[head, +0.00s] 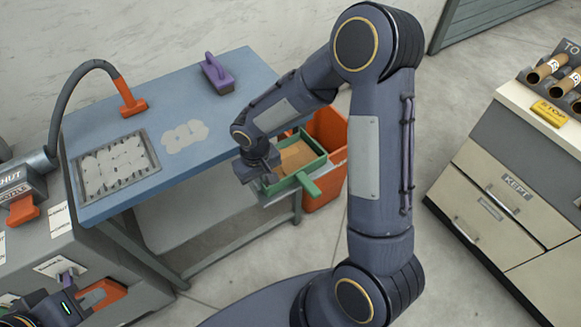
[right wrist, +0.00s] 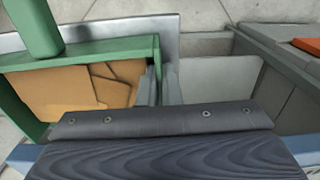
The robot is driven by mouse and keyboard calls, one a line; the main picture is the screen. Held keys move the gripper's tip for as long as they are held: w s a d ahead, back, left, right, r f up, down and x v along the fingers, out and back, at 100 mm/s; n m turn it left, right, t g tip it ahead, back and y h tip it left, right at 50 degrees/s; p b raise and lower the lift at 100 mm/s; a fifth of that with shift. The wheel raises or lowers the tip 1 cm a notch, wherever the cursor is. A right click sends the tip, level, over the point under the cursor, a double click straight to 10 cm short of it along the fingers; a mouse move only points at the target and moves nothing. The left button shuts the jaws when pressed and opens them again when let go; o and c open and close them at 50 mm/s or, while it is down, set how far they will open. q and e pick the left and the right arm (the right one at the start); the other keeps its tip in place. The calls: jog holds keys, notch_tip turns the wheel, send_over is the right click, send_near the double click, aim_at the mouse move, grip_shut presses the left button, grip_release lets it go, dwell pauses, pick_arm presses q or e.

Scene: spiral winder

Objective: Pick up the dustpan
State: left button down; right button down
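The green dustpan (head: 311,188), with a handle and a brown-covered inside, is at the right end of the blue table, above a metal ledge. Its green rim (right wrist: 110,52) and handle fill the left of the right wrist view. My right gripper (head: 264,177) is at the dustpan's left side. In the right wrist view its two fingers (right wrist: 160,88) stand close together at the pan's side wall, one on each side of it. Whether they press on the wall cannot be told. My left gripper (head: 45,312) is partly cut off at the lower left, its fingers unclear.
A purple brush (head: 218,75) lies at the back of the blue table (head: 190,92). A grey tray (head: 116,165) of pale discs sits at the left. An orange bin (head: 328,130) stands behind the dustpan. Drawers (head: 500,190) stand at the right.

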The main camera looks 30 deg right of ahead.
jog(key=shift+r, duration=0.15)
jog(key=shift+r, duration=0.25)
notch_tip(320, 180, up, 2)
jog(key=shift+r, duration=0.1)
jog(key=s+a+r+b, duration=0.1)
jog(key=s+a+r, duration=0.4)
jog(key=a+r, duration=0.5)
jog(key=a, duration=0.3)
jog(key=shift+b, duration=0.4)
jog(key=shift+w, duration=0.1)
